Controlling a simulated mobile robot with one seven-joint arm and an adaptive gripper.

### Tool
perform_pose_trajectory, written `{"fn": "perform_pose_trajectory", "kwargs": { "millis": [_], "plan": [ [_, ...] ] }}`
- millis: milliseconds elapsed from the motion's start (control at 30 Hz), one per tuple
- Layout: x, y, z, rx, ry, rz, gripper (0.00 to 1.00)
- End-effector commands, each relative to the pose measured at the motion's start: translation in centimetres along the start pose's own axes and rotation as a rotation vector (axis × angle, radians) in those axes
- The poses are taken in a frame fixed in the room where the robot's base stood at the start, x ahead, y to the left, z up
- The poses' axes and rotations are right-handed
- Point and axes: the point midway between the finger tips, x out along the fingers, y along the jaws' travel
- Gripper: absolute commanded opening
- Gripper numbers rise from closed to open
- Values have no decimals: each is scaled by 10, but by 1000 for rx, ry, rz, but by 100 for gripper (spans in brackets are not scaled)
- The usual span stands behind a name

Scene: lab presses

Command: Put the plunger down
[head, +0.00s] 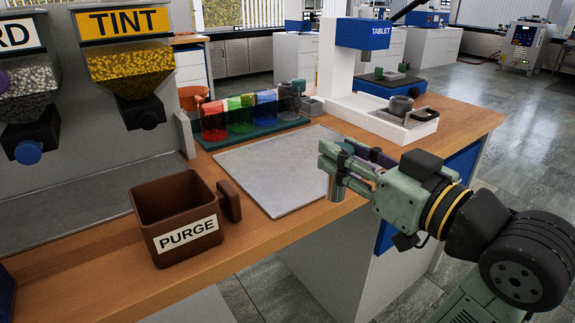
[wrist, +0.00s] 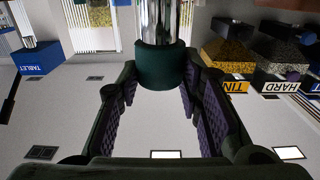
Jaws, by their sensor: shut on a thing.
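The plunger (head: 336,189) is a shiny metal cylinder pointing down below my gripper (head: 336,160). My gripper is shut on it at the right side of the grey plate (head: 255,165), by the bench's front edge. In the head view the plunger's lower end shows clear of the plate. The wrist view is upside down. There the plunger's dark green collar (wrist: 160,68) sits between my fingertips (wrist: 161,78), with its metal shaft (wrist: 158,22) running out of the top of the picture. The fingers partly hide the plunger's upper part in the head view.
A brown PURGE bin (head: 176,215) stands left of the plate. Behind it, a rack (head: 245,140) holds several coloured cups. The TABLET press (head: 338,65) stands at the back right, with a grey part (head: 401,105) on its white base. Hoppers (head: 125,68) hang at left. Most of the plate is bare.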

Motion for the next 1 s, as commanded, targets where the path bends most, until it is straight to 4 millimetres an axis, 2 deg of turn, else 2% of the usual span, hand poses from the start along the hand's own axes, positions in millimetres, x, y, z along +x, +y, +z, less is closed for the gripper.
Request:
{"fn": "perform_pose_trajectory", "kwargs": {
  "millis": [133,233,600,733,867,1000],
  "plan": [
    [1,1,1,0,3,-6,0],
    [14,2,2,3,2,-9,0],
    [112,10,10,2,1,-10,0],
    [139,14,13,1,1,-8,0],
    [154,16,14,0,3,-6,0],
    [158,16,22,1,2,-4,0]
  ]
}}
